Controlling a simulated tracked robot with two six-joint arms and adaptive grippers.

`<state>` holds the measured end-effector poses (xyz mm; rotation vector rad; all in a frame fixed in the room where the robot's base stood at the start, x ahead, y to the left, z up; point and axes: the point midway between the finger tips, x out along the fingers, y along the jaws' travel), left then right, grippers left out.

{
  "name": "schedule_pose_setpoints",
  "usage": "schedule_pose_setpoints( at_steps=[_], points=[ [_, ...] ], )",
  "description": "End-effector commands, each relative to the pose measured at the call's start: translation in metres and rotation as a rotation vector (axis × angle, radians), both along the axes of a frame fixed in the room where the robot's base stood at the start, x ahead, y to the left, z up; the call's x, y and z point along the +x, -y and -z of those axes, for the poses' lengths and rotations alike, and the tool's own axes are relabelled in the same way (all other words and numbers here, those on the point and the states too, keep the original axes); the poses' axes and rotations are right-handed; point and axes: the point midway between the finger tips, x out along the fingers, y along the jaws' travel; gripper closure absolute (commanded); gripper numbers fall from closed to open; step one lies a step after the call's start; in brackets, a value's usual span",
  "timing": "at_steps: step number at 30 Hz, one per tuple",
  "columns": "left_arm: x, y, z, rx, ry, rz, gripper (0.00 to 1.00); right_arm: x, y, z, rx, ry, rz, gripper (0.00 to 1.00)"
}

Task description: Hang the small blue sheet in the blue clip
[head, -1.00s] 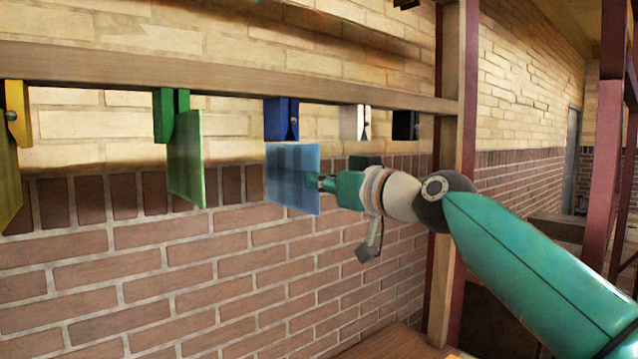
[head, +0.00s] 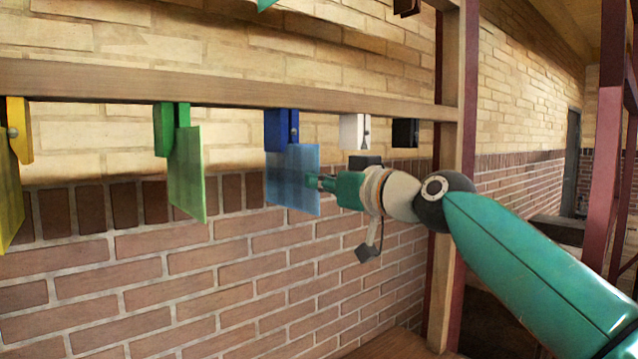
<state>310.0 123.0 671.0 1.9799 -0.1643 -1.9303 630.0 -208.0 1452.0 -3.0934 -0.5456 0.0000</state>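The small blue sheet (head: 293,182) is upright, its top edge at the lower end of the blue clip (head: 281,130). The clip hangs from the wooden rail. I cannot tell whether the sheet's top edge lies between the clip's jaws or in front of them. My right gripper (head: 322,182) is shut on the sheet's right edge, with its arm coming in from the right. My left gripper is not in view.
A green clip (head: 165,130) holds a green sheet (head: 187,175), and a yellow clip (head: 18,130) holds a yellow sheet (head: 9,200). A white clip (head: 354,131) and a black clip (head: 405,132) hang empty on the rail (head: 230,92). A wooden post (head: 447,180) stands to the right.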

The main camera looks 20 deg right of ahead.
Motion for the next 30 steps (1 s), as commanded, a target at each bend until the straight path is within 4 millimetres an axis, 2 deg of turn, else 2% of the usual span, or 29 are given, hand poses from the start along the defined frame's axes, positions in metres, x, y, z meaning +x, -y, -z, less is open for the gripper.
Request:
schedule_pose_setpoints(
  at_steps=[21, 30],
  points=[
    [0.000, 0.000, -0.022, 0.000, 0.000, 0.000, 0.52, 0.000, 0.000, -0.023, 0.000, 0.000, 0.000, 1.00],
    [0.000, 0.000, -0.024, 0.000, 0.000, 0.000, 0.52, 0.000, 0.000, -0.026, 0.000, 0.001, 0.001, 1.00]
  ],
)
